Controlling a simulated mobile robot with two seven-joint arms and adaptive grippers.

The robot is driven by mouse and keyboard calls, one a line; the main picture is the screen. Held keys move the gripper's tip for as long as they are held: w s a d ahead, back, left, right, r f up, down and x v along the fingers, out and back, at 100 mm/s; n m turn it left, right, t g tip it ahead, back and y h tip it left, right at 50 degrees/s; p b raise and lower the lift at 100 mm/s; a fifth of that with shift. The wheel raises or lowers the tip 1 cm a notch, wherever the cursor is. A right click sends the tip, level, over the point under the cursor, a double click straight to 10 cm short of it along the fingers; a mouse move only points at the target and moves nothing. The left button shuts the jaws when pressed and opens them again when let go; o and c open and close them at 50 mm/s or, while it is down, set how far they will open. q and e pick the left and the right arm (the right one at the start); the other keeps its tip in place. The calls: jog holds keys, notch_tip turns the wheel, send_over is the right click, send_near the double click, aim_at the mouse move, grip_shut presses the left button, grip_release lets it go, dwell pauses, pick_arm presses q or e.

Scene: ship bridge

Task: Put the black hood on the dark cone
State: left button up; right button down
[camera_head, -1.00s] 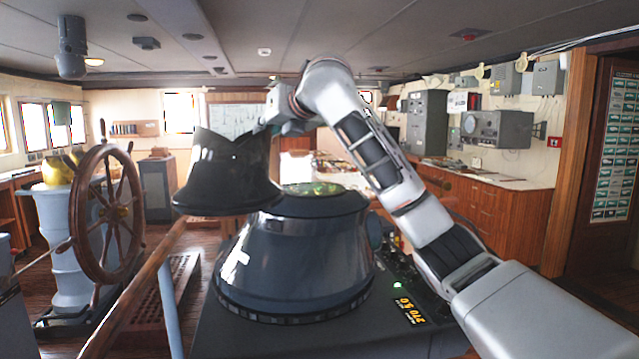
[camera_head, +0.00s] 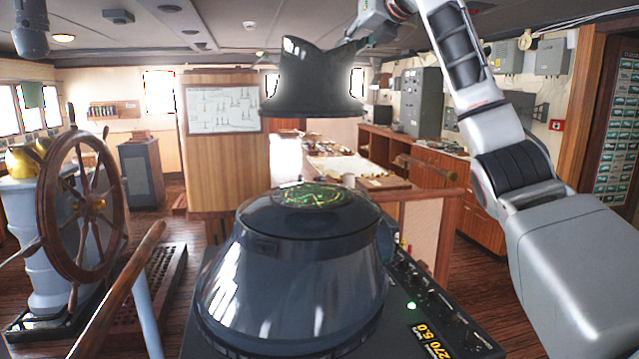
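The black hood (camera_head: 313,80) hangs in the air, wide rim down and notched edge up, roughly upright. It is above the dark cone (camera_head: 295,275), with a clear gap in the picture between its rim and the cone's top. The cone stands on a dark console and has a round green lit screen (camera_head: 311,195) on top. My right gripper (camera_head: 362,40) is shut on the hood's upper right edge. The fingertips are small and partly hidden by the hood. My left gripper is not in view.
A wooden ship's wheel (camera_head: 85,205) and a wooden handrail (camera_head: 118,290) stand on the left. A console panel (camera_head: 425,315) with a green light and orange digits lies right of the cone. A wooden partition (camera_head: 224,145) and counters stand behind.

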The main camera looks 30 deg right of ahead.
notch_tip(320, 180, down, 20)
jog(key=shift+r, duration=0.2)
dwell(0.4)
jog(key=shift+s+f, duration=0.1)
jog(key=c, duration=1.9)
grip_release()
jog(key=b+v, duration=0.1)
jog(key=v, duration=1.1)
